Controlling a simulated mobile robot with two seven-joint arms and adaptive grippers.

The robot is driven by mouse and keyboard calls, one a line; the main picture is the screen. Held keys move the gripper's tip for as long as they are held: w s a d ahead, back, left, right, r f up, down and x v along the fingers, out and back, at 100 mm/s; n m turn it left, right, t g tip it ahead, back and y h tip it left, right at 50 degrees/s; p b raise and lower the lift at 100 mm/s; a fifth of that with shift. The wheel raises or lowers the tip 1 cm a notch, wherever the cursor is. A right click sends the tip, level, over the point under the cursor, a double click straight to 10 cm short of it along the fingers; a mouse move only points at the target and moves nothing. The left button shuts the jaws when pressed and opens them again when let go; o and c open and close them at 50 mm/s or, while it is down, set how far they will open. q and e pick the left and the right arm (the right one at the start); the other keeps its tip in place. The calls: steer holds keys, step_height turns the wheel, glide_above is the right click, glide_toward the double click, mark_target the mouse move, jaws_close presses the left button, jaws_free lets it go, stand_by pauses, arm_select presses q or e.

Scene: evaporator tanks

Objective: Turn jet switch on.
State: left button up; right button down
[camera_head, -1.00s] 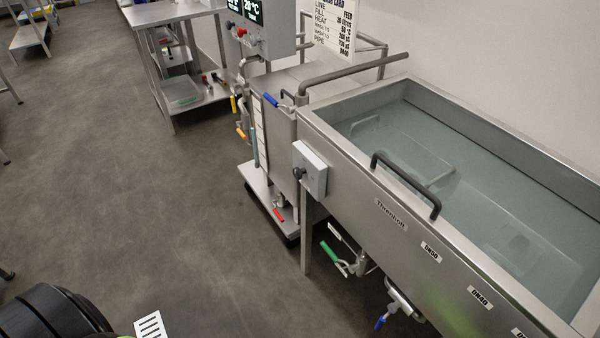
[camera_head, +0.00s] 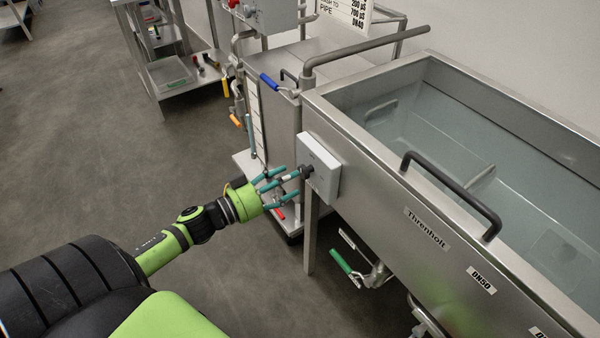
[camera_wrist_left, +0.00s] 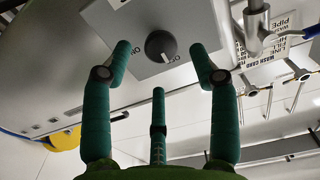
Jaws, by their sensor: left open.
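The jet switch is a dark round knob (camera_head: 306,171) on a light grey box (camera_head: 327,177) fixed to the near left end of the steel tank. In the left wrist view the knob (camera_wrist_left: 160,46) is near the top middle of its plate, with lettering on two sides. Its white mark points toward the lettering at its lower right, which looks like OFF. My left gripper (camera_head: 284,181) is open, its teal fingers pointing at the knob. In the left wrist view two fingers of the gripper (camera_wrist_left: 160,65) stand either side of the knob, apart from it, with a third below.
The water-filled tank (camera_head: 425,225) has a dark handle (camera_head: 450,192) on its rim. A green-handled valve (camera_head: 342,262) hangs below it. A pipe (camera_head: 365,45) and blue-handled valve (camera_head: 269,82) are behind the box.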

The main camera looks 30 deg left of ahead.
mark_target(307, 170)
arm_select(q)
steer(key=x, duration=0.4)
steer(key=shift+a, duration=0.1)
steer(key=shift+c, duration=1.2)
steer(key=c, duration=0.9)
arm_select(e)
steer(key=shift+w+a, duration=0.45)
